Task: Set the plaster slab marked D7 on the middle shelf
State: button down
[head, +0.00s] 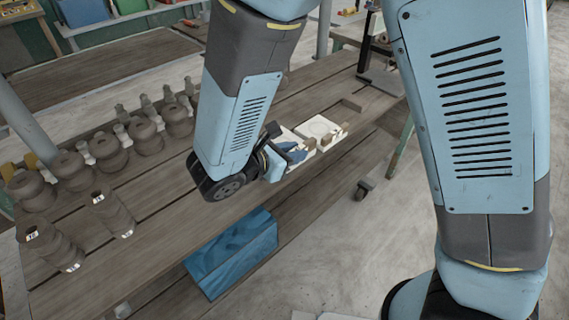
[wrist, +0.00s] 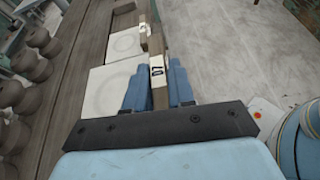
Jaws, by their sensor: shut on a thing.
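The plaster slab marked D7 (wrist: 108,92) is a white, roughly square block with a brown grip piece at its right side in the wrist view. The grip piece carries a white label reading D7. My gripper (wrist: 157,92) has its blue fingers shut on this grip piece, one on each side. In the head view my gripper (head: 291,153) is at the right edge of the wooden shelf, and the slab is partly hidden behind it. I cannot tell whether the slab touches the boards. Which boards form the middle shelf is not clear from these views.
A second white slab (head: 320,128) with a round mark and its own labelled grip lies just beyond. Several dark ribbed clay pieces (head: 108,151) stand along the left. A blue folded or crate-like thing (head: 232,253) sits lower down. Floor (head: 345,235) at right is open.

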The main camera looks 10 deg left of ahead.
jog(key=w+a+f, duration=0.1)
jog(key=f, duration=0.1)
jog(key=w+f, duration=0.1)
jog(key=f, duration=0.1)
jog(key=w+a+f, duration=0.1)
jog(key=w, duration=0.1)
jog(key=shift+a+f, duration=0.35)
jog(key=shift+f, duration=1.6)
jog(key=c, duration=1)
grip_release()
jog(key=shift+o, duration=0.2)
jog(key=v, duration=1.2)
